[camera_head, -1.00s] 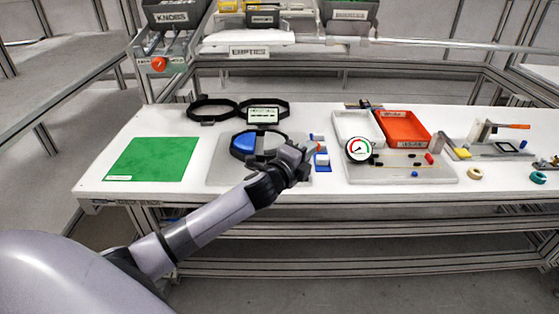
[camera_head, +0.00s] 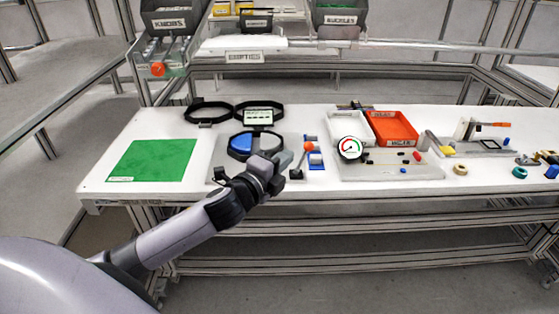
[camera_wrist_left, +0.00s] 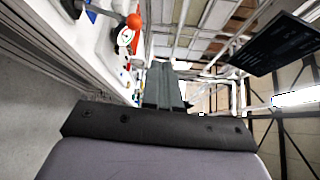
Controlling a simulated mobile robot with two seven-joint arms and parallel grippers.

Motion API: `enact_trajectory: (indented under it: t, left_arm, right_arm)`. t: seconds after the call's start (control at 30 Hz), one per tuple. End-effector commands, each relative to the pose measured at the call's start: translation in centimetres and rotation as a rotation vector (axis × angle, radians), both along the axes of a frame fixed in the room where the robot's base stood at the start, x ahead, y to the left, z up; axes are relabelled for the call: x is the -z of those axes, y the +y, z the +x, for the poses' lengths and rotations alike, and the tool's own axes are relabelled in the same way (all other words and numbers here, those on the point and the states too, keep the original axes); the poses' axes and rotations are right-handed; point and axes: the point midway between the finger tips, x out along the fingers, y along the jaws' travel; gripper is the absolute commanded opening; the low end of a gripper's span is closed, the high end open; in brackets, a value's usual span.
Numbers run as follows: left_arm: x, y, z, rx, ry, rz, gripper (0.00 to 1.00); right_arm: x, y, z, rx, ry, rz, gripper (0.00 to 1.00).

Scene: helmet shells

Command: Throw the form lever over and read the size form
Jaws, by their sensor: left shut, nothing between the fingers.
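The form lever, a dark stem with an orange ball knob (camera_head: 308,146), stands tilted to the right at the right of the round form. The knob also shows in the left wrist view (camera_wrist_left: 134,20). The round black form with a blue segment (camera_head: 240,144) sits on a grey plate (camera_head: 216,172), partly hidden by my left gripper. My left gripper (camera_head: 284,158) is shut and empty, just left of the lever, and looks apart from the knob. Its fingers show in the wrist view (camera_wrist_left: 166,85). A small screen (camera_head: 258,116) stands behind the form; its text is too small to read.
A green mat (camera_head: 152,160) lies at the left. A round gauge (camera_head: 349,148), a white tray (camera_head: 345,122) and an orange tray (camera_head: 393,127) stand to the right. Blue parts (camera_head: 315,160) lie beside the lever. Bins hang over the back.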

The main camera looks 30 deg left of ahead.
Motion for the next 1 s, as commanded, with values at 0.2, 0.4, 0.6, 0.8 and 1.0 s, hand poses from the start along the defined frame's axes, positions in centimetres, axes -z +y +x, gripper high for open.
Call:
enact_trajectory:
  t: [0.2,0.4,0.6,0.8,1.0]
  left_arm:
    - [-0.6,0.0,-1.6,0.000,0.001,0.000,0.00]
    - [-0.7,0.0,-1.8,-0.001,0.001,-0.001,0.00]
    - [-0.7,0.0,-1.8,-0.001,0.001,0.000,0.00]
    - [-0.7,0.0,-1.8,-0.001,0.001,0.000,0.00]
    - [2.5,-1.0,-3.2,0.004,0.073,-0.127,0.00]
  right_arm:
    - [0.0,0.0,0.0,0.000,0.000,0.000,0.43]
    - [0.0,0.0,0.0,0.001,0.000,0.001,0.43]
    - [0.0,0.0,0.0,0.002,0.000,0.001,0.43]
    - [0.0,0.0,0.0,0.003,0.000,0.002,0.43]
    - [0.0,0.0,0.0,0.003,0.000,0.002,0.43]
